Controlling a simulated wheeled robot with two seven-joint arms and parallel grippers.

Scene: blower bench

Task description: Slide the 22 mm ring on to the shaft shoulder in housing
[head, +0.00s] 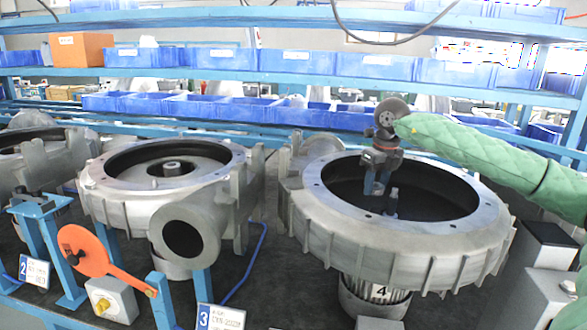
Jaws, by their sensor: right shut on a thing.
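The right-hand blower housing (300,220), a grey ribbed casting with a wide round dark opening, stands on a finned motor body marked 4 (380,291). A short upright grey shaft (392,203) stands inside the opening. My right gripper (378,190) points down into the opening from above, its fingers just left of the shaft's top in the picture. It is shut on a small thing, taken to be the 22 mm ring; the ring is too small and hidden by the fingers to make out. Whether it touches the shaft cannot be told. My left gripper is not in view.
A second housing (107,200) with a hub and side outlet stands at the left, near sign 3 (220,317). An orange paddle-shaped part (105,262) and a switch box (111,300) are at front left. Blue-bin shelves (290,62) span the back. The housing's raised rim surrounds my gripper.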

